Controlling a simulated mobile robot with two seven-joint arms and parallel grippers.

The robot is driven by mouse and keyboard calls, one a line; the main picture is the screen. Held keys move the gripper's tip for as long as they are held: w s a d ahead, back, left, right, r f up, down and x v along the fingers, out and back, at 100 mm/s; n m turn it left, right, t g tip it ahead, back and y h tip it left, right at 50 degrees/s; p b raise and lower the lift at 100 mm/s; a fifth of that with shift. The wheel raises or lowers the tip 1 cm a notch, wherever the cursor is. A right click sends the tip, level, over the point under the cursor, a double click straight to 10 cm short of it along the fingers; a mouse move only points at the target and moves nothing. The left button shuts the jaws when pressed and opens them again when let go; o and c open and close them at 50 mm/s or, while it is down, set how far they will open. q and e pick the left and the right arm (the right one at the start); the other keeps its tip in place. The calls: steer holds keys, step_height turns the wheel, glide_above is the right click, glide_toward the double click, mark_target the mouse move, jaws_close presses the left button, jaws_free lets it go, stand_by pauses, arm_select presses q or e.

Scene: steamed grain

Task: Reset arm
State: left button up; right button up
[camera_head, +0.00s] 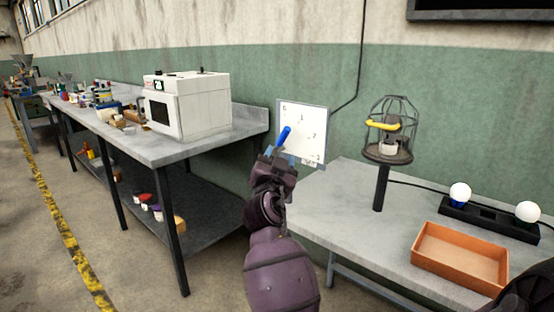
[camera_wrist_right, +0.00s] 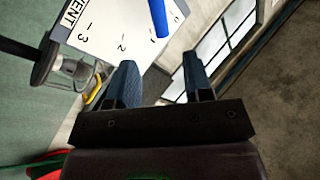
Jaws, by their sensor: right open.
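My right gripper (camera_head: 275,158) is raised in the middle of the head view, in front of a white numbered panel (camera_head: 305,125). It is open and nothing shows between its fingers in the right wrist view (camera_wrist_right: 160,68). A blue handle-like bar (camera_head: 284,136) shows just above the gripper, in front of the panel. In the right wrist view the blue bar (camera_wrist_right: 159,18) lies beyond the fingertips, apart from them, with the panel (camera_wrist_right: 110,35) behind it. My left gripper is not in view.
A grey table (camera_head: 340,205) at right holds a wire cage on a post (camera_head: 382,185), an orange tray (camera_head: 425,240) and a black strip with two white bulbs (camera_head: 490,218). A bench (camera_head: 175,150) at left carries a white microwave-like box (camera_head: 200,105). The floor at left is clear.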

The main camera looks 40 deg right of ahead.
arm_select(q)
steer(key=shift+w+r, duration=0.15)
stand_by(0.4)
